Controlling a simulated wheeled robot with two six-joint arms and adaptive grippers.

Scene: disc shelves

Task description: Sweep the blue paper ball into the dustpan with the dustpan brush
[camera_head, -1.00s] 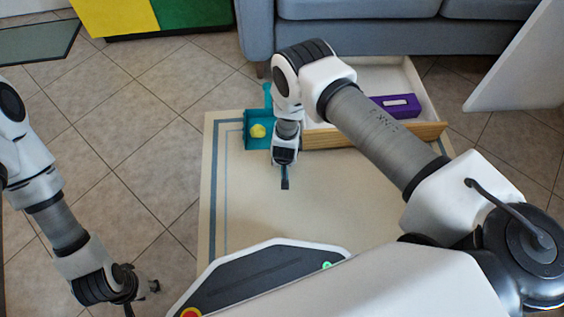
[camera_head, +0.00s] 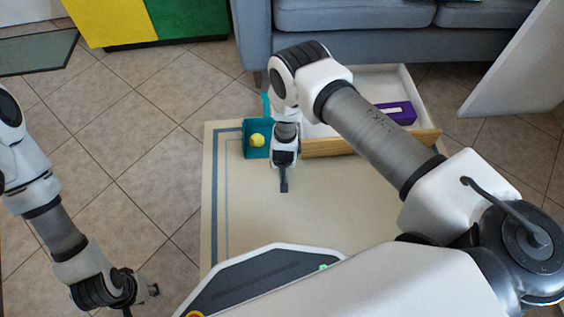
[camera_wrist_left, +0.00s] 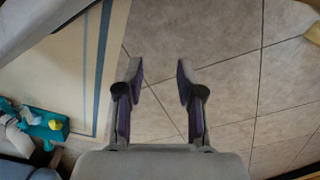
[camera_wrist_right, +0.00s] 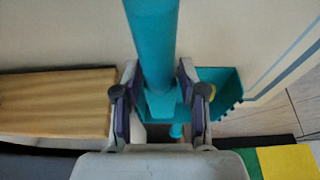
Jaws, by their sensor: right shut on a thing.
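My right gripper (camera_head: 284,166) is shut on the teal dustpan brush; its handle (camera_wrist_right: 152,35) shows between the fingers in the right wrist view. The teal dustpan (camera_head: 249,150) lies on the mat, partly hidden by my right arm. A yellow ball (camera_head: 257,140) sits in it. No blue paper ball can be made out for certain. My left gripper (camera_head: 148,292) is low at the left, over the tiles; the left wrist view shows it open and empty (camera_wrist_left: 159,70).
A cream mat with blue stripes (camera_head: 228,225) covers the floor centre. An open drawer (camera_head: 425,135) with a purple box (camera_head: 400,112) stands behind my right arm. A grey sofa (camera_head: 370,40) is behind it. The tiles (camera_head: 125,170) at left are clear.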

